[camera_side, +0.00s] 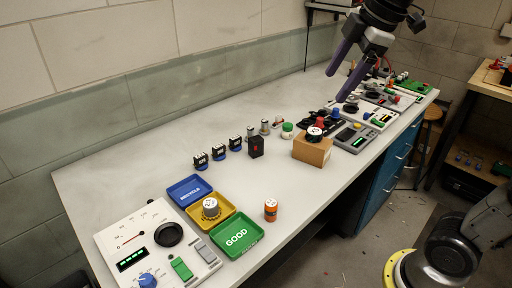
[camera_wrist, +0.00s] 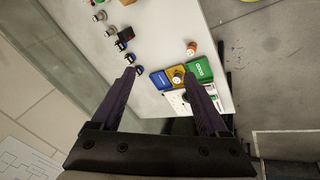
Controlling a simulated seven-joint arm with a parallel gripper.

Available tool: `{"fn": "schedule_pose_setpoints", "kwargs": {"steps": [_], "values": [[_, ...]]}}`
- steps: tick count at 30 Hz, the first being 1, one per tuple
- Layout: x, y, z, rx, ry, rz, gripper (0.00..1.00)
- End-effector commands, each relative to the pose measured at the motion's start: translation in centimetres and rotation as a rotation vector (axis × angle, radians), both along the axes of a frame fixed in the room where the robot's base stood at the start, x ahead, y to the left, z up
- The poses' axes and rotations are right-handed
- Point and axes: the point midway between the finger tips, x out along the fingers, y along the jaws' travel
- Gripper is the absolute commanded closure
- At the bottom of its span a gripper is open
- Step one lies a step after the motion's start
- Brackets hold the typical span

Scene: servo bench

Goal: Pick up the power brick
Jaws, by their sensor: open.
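The likely power brick is a small black box (camera_side: 256,147) with a red mark on its face, standing upright near the middle of the bench in the side view. A dark block that seems to be the same box shows near the top of the wrist view (camera_wrist: 126,34), though it is too small to be certain. My gripper (camera_side: 335,88) is open and empty, high above the far part of the bench, well to the right of the black box. In the wrist view its two purple fingers (camera_wrist: 160,72) are wide apart with nothing between them.
Several small dark-blue modules (camera_side: 219,152) and grey knobs stand left of and behind the box. Blue, yellow and green trays (camera_side: 237,236) and an orange bottle (camera_side: 270,210) lie nearer the camera.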

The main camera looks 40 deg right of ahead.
Motion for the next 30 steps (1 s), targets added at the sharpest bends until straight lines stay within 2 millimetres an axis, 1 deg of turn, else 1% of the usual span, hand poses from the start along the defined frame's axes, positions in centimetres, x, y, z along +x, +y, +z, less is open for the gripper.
{"fn": "schedule_pose_setpoints", "kwargs": {"steps": [1,4,5,6,10,13,15,17,18,20,22,25,27,30], "values": [[2.2,-0.3,0.4,-0.02,0.022,0.044,0.22],[6.0,-0.7,0.8,-0.059,0.055,0.132,0.22],[7.1,-0.9,0.8,-0.069,0.065,0.157,0.22],[8.6,-1.1,0.7,-0.08,0.08,0.19,0.22],[13.4,-1.9,-0.5,-0.11,0.128,0.281,0.22],[17.0,-2.6,-2.1,-0.125,0.166,0.338,0.22],[19.3,-3.2,-3.7,-0.13,0.194,0.372,0.22],[21.3,-3.7,-5.4,-0.131,0.218,0.394,0.22],[22.5,-4.0,-6.6,-0.131,0.233,0.404,0.22],[24.2,-4.5,-8.6,-0.126,0.259,0.413,0.22],[25.9,-5.1,-11.1,-0.117,0.286,0.411,0.22],[27.6,-5.8,-14.7,-0.104,0.324,0.405,0.22],[28.2,-6.1,-17.0,-0.093,0.352,0.401,0.22],[28.4,-6.5,-19.5,-0.079,0.392,0.398,0.22]]}}
